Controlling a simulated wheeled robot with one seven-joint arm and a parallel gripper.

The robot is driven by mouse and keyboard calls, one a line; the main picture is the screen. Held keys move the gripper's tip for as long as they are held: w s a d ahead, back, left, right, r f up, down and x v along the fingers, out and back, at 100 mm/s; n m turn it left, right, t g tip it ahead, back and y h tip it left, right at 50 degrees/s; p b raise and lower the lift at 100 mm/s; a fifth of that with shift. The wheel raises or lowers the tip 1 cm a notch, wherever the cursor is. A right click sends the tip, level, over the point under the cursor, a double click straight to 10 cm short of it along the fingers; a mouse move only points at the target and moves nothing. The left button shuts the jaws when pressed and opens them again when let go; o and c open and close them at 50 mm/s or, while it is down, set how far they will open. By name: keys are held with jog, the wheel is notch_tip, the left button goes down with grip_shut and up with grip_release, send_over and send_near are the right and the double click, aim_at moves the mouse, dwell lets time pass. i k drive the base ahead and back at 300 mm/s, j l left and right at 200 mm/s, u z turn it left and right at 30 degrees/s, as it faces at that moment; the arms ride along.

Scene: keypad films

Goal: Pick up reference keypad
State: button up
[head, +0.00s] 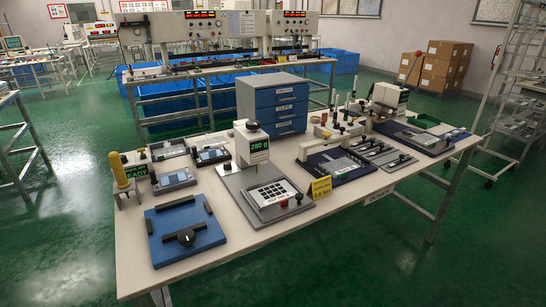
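A keypad (272,193) with a grid of white keys lies on the grey base of a press-like tester (251,145) whose display reads about 280 g. Smaller grey-blue pieces lie in two grey fixtures (174,181) (212,156) to the left of the tester; I cannot tell whether they are keypads. No visible label tells me which piece is the reference keypad. My gripper is not in view.
The pale worktable (263,236) also holds a blue clamp plate (185,230), a yellow-handled tool (121,174), a blue drawer unit (273,101), a yellow sign (320,188) and dark fixtures (336,163). A strip along the front edge is bare. Green floor surrounds the table.

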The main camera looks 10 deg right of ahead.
aim_at(280, 192)
jog(key=i+l, duration=0.15)
jog(key=i, duration=0.3)
jog(key=i+l, duration=0.15)
jog(key=i, duration=0.3)
jog(key=i+l+u, duration=0.1)
jog(key=i, duration=0.35)
jog(key=l, duration=0.1)
